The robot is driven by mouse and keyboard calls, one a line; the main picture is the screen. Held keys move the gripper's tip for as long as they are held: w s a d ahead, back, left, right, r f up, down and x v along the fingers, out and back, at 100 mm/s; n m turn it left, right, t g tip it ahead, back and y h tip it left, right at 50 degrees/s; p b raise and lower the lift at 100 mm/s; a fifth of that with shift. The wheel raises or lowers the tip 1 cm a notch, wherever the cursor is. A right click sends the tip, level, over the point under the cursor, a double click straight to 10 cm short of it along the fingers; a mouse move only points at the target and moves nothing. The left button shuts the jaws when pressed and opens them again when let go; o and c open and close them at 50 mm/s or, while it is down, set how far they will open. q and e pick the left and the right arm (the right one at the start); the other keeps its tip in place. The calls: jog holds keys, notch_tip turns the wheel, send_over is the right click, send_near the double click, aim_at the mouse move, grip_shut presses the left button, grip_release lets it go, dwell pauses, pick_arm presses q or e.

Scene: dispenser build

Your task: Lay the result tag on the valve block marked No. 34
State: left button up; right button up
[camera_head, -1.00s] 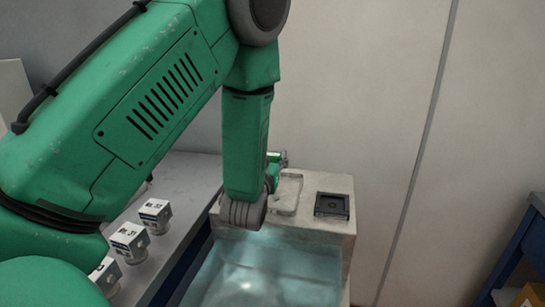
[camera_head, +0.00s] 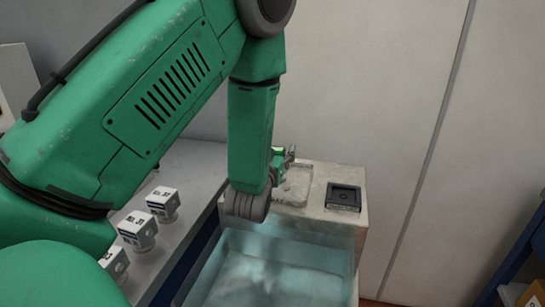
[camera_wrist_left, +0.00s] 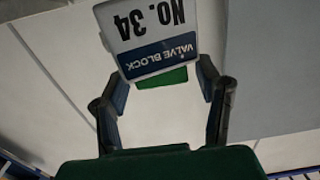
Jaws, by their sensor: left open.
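In the left wrist view, the valve block marked No. 34 (camera_wrist_left: 155,35) shows its white label with a blue band, upside down. It appears at and beyond the fingertips of my left gripper (camera_wrist_left: 162,80), whose fingers are spread apart. I cannot tell whether they touch it. A small green patch shows just below the label; I cannot tell what it is. In the head view, my left gripper (camera_head: 284,157) is mostly hidden behind my forearm, by the pale stand's left back edge. I cannot make out a result tag. My right gripper is not in view.
Several white labelled blocks (camera_head: 163,201) stand on the grey bench at left. The pale stand (camera_head: 318,172) has a shallow recess and a black square fixture (camera_head: 343,197) on top. A translucent teal bin (camera_head: 330,243) is in front of it. A blue frame stands at far right.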

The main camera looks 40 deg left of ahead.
pick_arm(q)
jog(key=shift+w+r+p, duration=0.1)
jog(key=shift+r+p, duration=0.3)
jog(key=shift+r, duration=0.5)
jog(key=p+v, duration=0.4)
jog(key=v, duration=0.8)
jog(key=shift+f, duration=0.4)
jog(key=shift+a, duration=0.15)
jog(key=shift+f, duration=0.1)
